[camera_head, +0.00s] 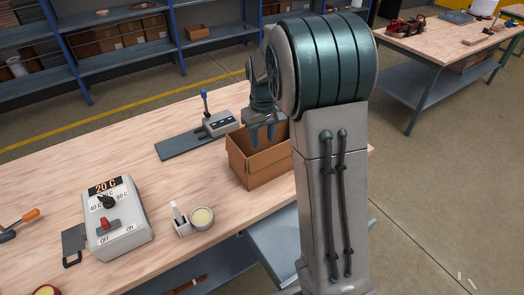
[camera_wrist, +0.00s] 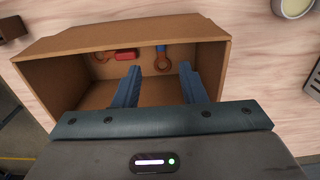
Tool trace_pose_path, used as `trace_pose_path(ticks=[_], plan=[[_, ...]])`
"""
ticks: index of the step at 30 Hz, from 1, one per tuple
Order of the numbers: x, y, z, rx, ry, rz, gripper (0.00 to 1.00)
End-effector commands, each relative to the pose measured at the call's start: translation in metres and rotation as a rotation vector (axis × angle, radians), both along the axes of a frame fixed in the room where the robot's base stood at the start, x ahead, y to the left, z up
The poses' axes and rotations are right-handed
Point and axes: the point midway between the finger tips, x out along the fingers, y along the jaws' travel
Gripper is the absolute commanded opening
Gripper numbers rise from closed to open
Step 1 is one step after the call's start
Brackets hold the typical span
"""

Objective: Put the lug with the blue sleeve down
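The lug with the blue sleeve (camera_wrist: 161,62) lies inside an open cardboard box (camera_head: 262,174), near one wall, with its copper ring towards my gripper. A second lug with a red sleeve (camera_wrist: 125,55) lies to its left in the wrist view, its ring also copper. My gripper (camera_wrist: 160,68) is open, with its two blue fingers apart and nothing between them. The blue-sleeved lug shows beyond the fingertips, between them in the picture and apart from them. In the head view my gripper (camera_head: 262,140) points down at the box opening. The box hides the lugs there.
On the wooden bench, a lever device on a grey plate (camera_head: 182,144) stands behind the box.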

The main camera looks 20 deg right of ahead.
Motion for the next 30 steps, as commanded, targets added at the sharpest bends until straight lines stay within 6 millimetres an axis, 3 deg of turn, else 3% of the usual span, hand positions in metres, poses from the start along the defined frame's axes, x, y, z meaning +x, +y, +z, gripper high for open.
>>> trace_pose_path(ticks=[7, 11, 20, 24, 30], plan=[[-0.005, 0.000, 0.023, 0.002, -0.007, -0.006, 0.38], [-0.028, 0.001, 0.041, 0.013, -0.034, -0.037, 0.38], [-0.124, 0.005, 0.082, 0.041, -0.140, -0.153, 0.38], [-0.172, 0.008, 0.087, 0.047, -0.190, -0.207, 0.38], [-0.225, 0.010, 0.081, 0.047, -0.251, -0.269, 0.38]])
